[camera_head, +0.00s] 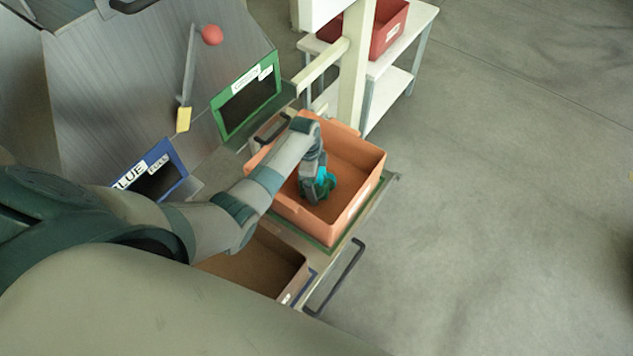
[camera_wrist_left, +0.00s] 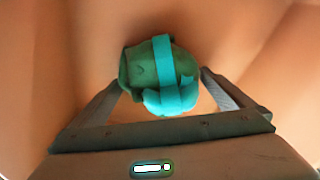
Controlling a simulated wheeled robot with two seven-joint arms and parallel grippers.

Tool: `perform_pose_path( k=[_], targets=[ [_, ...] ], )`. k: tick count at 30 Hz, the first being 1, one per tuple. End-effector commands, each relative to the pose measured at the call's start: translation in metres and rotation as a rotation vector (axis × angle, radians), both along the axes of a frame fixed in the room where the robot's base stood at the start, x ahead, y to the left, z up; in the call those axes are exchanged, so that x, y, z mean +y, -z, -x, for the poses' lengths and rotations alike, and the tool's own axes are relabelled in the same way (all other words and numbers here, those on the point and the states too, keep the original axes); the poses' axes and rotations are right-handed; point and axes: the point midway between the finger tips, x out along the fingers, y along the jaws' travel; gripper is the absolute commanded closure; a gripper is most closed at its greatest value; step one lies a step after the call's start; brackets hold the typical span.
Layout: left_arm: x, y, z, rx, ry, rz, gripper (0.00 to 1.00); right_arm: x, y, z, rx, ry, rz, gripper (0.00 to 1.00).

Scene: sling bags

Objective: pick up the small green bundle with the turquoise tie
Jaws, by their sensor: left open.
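The small green bundle (camera_wrist_left: 140,68) with its turquoise tie (camera_wrist_left: 163,60) lies at the bottom of the orange bin (camera_head: 353,157). In the head view the green bundle (camera_head: 326,188) shows partly, under the end of my left arm. My left gripper (camera_wrist_left: 170,88) is open, with its two fingers on either side of the bundle's near part in the left wrist view. I cannot tell whether the fingers touch it. In the head view my left gripper (camera_head: 312,185) is down inside the orange bin. My right gripper is not in view.
The orange bin's walls stand close around my left gripper. A brown bin (camera_head: 262,262) is beside it, nearer to me. Green-framed (camera_head: 247,95) and blue-framed (camera_head: 155,174) signs stand to the left. A red bin (camera_head: 388,28) sits on a white shelf behind. The floor at right is clear.

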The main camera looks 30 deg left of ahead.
Motion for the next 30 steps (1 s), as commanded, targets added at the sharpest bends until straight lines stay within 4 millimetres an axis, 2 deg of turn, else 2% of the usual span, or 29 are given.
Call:
perform_pose_path(
  k=[10,11,15,16,25,30],
  targets=[
    [0.0001,-0.0004,-0.0001,0.0,0.0,0.0,0.0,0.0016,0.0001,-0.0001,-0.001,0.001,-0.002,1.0],
    [0.0001,-0.0004,-0.0001,0.0,0.0,0.0,0.02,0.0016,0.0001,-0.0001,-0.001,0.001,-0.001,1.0],
    [0.0001,-0.0005,-0.0002,0.0,0.0,0.0,0.36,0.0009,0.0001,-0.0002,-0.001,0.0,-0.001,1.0],
    [0.0001,-0.0005,-0.0002,0.0,0.0,0.0,0.41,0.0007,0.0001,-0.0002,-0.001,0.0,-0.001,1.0],
    [0.0003,-0.002,-0.0006,-0.001,0.0,0.0,0.42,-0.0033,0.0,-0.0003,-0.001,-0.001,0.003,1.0],
    [0.0005,-0.0096,-0.0012,-0.003,0.001,-0.001,0.42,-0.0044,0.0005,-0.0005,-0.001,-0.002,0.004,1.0]
  ],
)
